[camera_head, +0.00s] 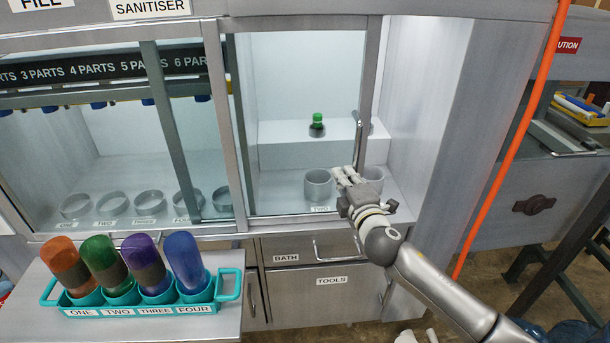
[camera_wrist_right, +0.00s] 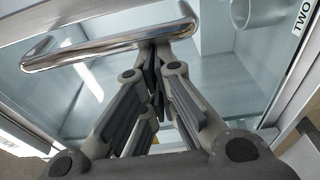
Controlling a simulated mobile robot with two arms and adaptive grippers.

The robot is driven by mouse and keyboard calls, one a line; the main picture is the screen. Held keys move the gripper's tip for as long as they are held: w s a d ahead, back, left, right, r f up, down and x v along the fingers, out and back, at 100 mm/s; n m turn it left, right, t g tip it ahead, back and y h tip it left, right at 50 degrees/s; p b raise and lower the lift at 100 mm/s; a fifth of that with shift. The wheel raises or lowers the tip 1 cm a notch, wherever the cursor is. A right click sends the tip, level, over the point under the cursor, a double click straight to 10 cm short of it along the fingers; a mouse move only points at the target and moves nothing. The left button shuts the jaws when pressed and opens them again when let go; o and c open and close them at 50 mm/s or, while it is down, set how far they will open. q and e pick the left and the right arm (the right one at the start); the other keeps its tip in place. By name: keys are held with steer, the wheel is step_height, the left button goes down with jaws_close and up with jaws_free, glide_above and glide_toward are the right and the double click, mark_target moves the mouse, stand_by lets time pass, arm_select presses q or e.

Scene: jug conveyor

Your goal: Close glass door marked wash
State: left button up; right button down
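The wash marking is not readable in the head view. A framed sliding glass door (camera_head: 300,75) covers most of the right bay, with an open gap between its right frame and the cabinet's right wall. My right gripper (camera_head: 345,177) is at the lower right of that door. In the right wrist view, the gripper (camera_wrist_right: 157,75) has its fingers together and is empty; their tips meet a chrome bar handle (camera_wrist_right: 90,50), which runs across them rather than between them. Whether the tips press on the handle or sit behind it cannot be told. My left gripper is out of view.
Behind the glass are grey cups (camera_head: 318,184) and a green-capped bottle (camera_head: 317,126). A teal rack (camera_head: 140,308) with coloured bottles stands on the left counter. Drawers (camera_head: 303,250) lie below the bay. An orange hose (camera_head: 515,140) hangs at the right.

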steer(key=d, duration=1.8)
steer(key=shift+d+b, duration=0.35)
steer(key=shift+r, duration=0.1)
steer(key=shift+w, duration=0.1)
